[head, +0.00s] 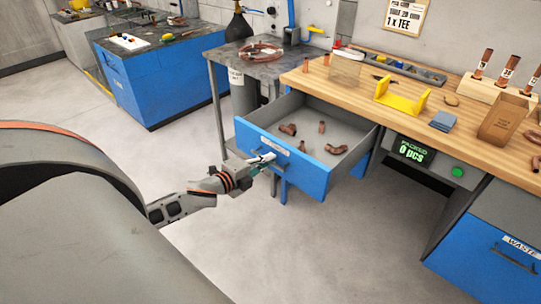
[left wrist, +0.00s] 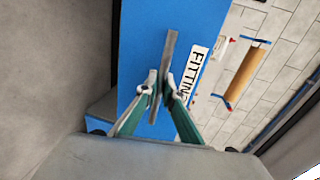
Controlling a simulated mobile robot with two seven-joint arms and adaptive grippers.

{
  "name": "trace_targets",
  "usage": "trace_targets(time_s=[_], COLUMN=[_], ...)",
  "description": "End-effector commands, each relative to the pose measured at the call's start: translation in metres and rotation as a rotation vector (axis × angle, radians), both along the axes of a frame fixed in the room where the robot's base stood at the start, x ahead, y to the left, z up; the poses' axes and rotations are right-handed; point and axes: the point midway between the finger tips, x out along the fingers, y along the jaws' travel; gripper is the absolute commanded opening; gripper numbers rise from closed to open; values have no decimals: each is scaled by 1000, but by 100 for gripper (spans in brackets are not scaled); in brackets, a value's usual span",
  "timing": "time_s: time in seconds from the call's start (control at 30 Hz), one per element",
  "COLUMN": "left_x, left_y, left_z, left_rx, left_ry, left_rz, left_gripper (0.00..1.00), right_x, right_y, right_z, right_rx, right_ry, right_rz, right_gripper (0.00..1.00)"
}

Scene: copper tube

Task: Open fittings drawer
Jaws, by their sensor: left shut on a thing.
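The fittings drawer (head: 262,143) has a blue front and stands pulled out from under the wooden bench. Several copper fittings (head: 288,129) lie inside on its grey floor. My left gripper (head: 268,158) is at the drawer front. In the left wrist view its two fingers (left wrist: 163,92) are shut on the grey bar handle (left wrist: 170,55), beside the label, of which "FITTIN" can be read on the blue front (left wrist: 140,45). My right gripper is in neither view.
The wooden bench (head: 450,115) holds a yellow holder (head: 402,97), a cardboard box (head: 507,120) and copper tubes. A grey side table (head: 250,60) stands behind the drawer. A closed waste drawer (head: 490,250) is at the lower right. The floor before the drawer is clear.

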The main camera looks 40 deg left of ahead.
Motion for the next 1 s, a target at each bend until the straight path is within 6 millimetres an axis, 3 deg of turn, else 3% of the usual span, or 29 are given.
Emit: trace_targets(time_s=[0.5,0.57,1.0], left_x=[-4,-4,-10], left_y=[0,0,1], left_z=[-1,-1,0], left_rx=[-1,-1,-1], left_ry=[1,1,1], left_rz=[0,0,0], left_gripper=[0,14,14], right_x=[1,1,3], right_y=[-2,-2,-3], right_z=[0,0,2], right_rx=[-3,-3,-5], right_ry=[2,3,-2], right_rz=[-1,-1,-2], right_gripper=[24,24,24])
